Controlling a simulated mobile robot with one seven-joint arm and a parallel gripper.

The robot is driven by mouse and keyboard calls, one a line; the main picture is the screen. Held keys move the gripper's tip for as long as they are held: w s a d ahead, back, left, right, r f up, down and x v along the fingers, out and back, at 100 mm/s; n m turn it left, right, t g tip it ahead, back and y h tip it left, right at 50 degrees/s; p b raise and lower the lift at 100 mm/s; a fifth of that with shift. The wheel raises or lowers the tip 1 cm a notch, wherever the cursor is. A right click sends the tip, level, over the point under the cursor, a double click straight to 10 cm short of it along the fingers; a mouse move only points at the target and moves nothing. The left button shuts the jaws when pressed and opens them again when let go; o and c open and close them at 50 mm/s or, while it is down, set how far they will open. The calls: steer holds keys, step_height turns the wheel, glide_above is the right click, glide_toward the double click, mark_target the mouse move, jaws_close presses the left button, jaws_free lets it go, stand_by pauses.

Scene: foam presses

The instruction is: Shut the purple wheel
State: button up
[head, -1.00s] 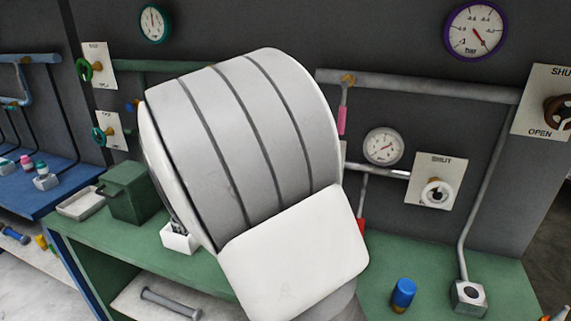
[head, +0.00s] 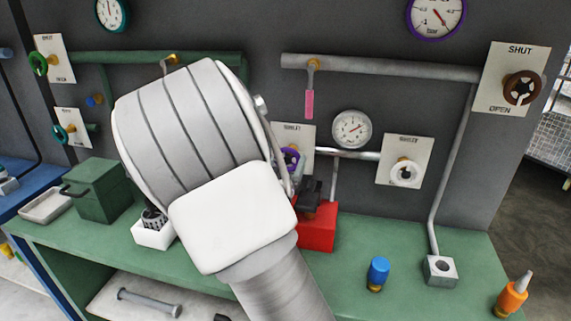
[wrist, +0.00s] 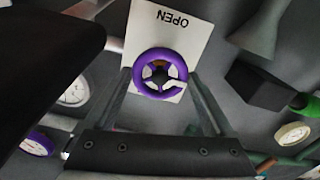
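The purple wheel (wrist: 160,74) sits on a white plate (wrist: 190,32) marked OPEN, upside down in the wrist view. In the head view the wheel (head: 290,159) is partly hidden by my arm, left of a white wheel, and the plate's SHUT end is at the top. My gripper (wrist: 158,80) is open, its two fingers on either side of the wheel in the wrist view. I cannot tell whether they touch it or are still short of it. The fingertips are hidden in the head view.
A white wheel (head: 404,173) and a round gauge (head: 352,129) are right of the purple wheel. A brown wheel (head: 522,88) is farther right.

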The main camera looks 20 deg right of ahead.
steer(key=c, duration=0.7)
steer(key=shift+f+m+b, duration=0.15)
steer(key=shift+m+b, duration=0.15)
steer(key=shift+b, duration=0.15)
steer(key=m+b, duration=0.3)
steer(key=b, duration=0.1)
steer(key=shift+f+m+b, duration=0.15)
steer(key=shift+m+b, duration=0.15)
steer(key=m+b, duration=0.5)
steer(key=b, duration=0.1)
steer(key=shift+m, duration=0.3)
steer(key=m+b, duration=0.4)
steer(key=b, duration=0.1)
steer(key=m+b, duration=0.4)
steer(key=shift+r, duration=0.2)
steer(key=o, duration=1.1)
